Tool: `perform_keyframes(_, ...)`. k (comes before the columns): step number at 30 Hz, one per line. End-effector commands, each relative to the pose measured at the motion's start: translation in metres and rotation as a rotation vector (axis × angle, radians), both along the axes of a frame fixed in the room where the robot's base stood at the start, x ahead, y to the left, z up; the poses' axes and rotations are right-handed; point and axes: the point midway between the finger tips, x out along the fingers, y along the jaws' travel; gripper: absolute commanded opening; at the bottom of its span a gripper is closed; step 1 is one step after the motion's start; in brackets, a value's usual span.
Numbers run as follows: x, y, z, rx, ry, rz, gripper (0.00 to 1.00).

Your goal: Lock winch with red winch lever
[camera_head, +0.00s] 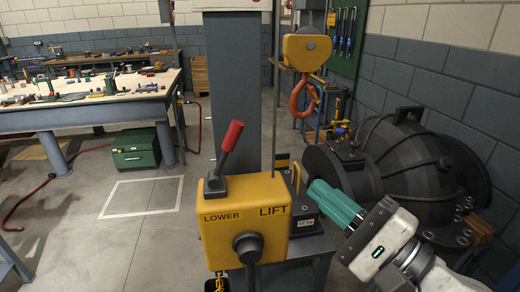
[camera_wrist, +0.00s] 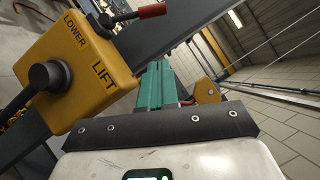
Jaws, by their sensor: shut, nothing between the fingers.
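The yellow winch box (camera_head: 222,236) stands in front of a grey post and is marked LOWER on the left and LIFT on the right. A dark round knob (camera_head: 248,247) sticks out of its front. The red winch lever (camera_head: 232,136) rises from a dark mount on top, tilted up and to the right. My gripper (camera_head: 316,190) is shut and empty, right of the box and apart from the lever. In the wrist view, the green fingers (camera_wrist: 157,70) show in the middle, with the winch box (camera_wrist: 75,70) at left and the red lever grip (camera_wrist: 152,11) above.
A yellow hook block (camera_head: 307,52) with an orange hook hangs behind my gripper. A large dark casing (camera_head: 405,175) stands at right. A weight (camera_head: 306,212) sits just behind the box's right side.

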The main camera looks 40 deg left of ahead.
Motion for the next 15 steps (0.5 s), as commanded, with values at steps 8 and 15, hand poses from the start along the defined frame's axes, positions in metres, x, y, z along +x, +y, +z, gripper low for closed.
perform_keyframes(8,0.000,0.001,-0.001,-0.004,-0.002,-0.001,0.00)
perform_keyframes(15,0.004,0.028,0.007,-0.005,-0.001,0.002,0.00)
